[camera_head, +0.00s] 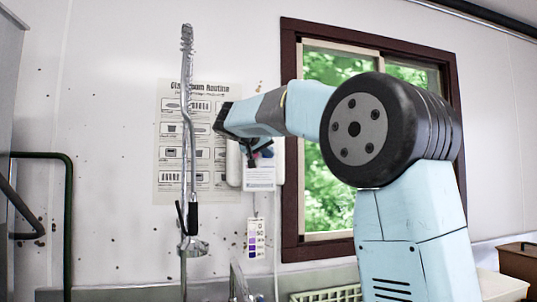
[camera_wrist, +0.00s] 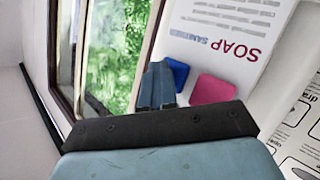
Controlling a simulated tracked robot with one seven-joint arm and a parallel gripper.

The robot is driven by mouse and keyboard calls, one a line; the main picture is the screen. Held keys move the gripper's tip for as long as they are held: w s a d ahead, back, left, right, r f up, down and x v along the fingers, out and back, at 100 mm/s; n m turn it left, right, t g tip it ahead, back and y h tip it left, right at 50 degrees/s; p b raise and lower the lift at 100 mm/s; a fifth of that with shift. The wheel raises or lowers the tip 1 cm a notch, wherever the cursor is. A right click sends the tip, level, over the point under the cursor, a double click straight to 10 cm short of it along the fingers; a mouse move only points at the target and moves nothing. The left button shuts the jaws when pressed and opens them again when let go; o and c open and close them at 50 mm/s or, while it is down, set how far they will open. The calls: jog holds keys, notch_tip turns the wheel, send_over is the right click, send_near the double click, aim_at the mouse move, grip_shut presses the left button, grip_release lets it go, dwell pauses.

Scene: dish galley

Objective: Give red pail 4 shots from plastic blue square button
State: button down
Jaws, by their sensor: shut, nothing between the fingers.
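The blue square button (camera_wrist: 177,72) is on a white wall dispenser, beside a pink-red square button (camera_wrist: 212,89), in the wrist view. My gripper (camera_wrist: 160,68) is shut and empty. Its fingertips overlap the edge of the blue button in this view; I cannot tell whether they touch it. In the head view my gripper (camera_head: 249,158) is in front of the white dispenser (camera_head: 234,166), and the arm hides much of the buttons. The red pail is not in view.
A printed label (camera_wrist: 235,35) reading SOAP and SANI is by the buttons. A tall metal sprayer pipe (camera_head: 187,110) stands left of the dispenser, before a wall poster (camera_head: 168,180). A dark-framed window (camera_head: 290,215) is on the right. A pale rack (camera_head: 325,295) is below.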

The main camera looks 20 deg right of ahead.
jog(key=shift+s, duration=1.15)
jog(key=shift+w, duration=0.1)
jog(key=shift+w, duration=0.3)
jog(key=shift+w, duration=0.65)
dwell(1.6)
jog(key=shift+s, duration=1.05)
jog(key=shift+w, duration=0.1)
jog(key=shift+w, duration=0.3)
